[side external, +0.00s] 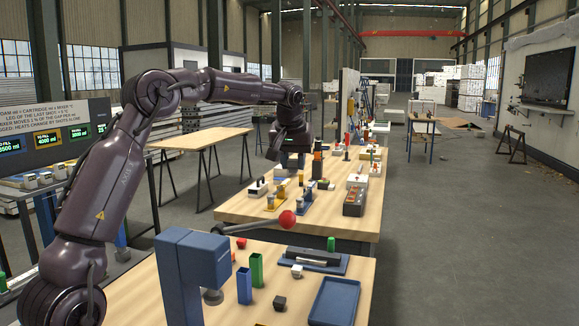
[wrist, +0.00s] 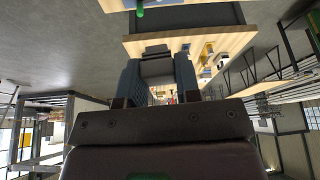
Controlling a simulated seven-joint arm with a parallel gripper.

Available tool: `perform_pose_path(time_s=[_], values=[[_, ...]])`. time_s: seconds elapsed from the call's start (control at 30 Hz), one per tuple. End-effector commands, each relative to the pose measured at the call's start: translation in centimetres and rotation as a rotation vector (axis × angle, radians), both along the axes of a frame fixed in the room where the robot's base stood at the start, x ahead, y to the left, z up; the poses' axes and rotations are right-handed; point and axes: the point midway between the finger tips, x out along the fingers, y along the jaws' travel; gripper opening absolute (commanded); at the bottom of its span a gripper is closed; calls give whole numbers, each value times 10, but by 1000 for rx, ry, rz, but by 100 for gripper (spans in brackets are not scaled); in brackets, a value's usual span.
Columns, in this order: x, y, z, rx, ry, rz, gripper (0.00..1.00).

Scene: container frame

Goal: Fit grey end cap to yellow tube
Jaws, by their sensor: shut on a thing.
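My gripper (side external: 291,160) hangs over the far bench in the side external view, small and partly lost among the things behind it. In the wrist view my gripper (wrist: 158,62) has its two blue-grey fingers on either side of a light grey block-like piece (wrist: 157,70). It is shut on this piece, which looks like the grey end cap; its far end is dark. A small yellow upright thing (wrist: 208,48) stands on the bench to the right in the wrist view. I cannot tell whether it is the yellow tube. In the side view small yellow parts (side external: 281,193) stand below my gripper.
The far wooden bench (side external: 240,208) is crowded with small fixtures and boxes. On the near bench stand a blue upright frame (side external: 180,270), a red-knobbed lever (side external: 288,219), green and blue holders, and a blue tray (side external: 334,301). Bare wood shows at the far bench's left end.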

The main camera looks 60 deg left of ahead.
Motion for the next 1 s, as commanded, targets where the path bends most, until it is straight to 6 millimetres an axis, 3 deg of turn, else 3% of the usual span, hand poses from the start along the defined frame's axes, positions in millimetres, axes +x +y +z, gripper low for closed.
perform_pose_path(time_s=[0.37,0.5,0.7,1.0], values=[[-27,-80,0,4,0,340,9],[-55,-119,2,4,2,586,9],[-106,-162,4,2,2,967,9],[-162,-193,2,0,3,1352,9]])
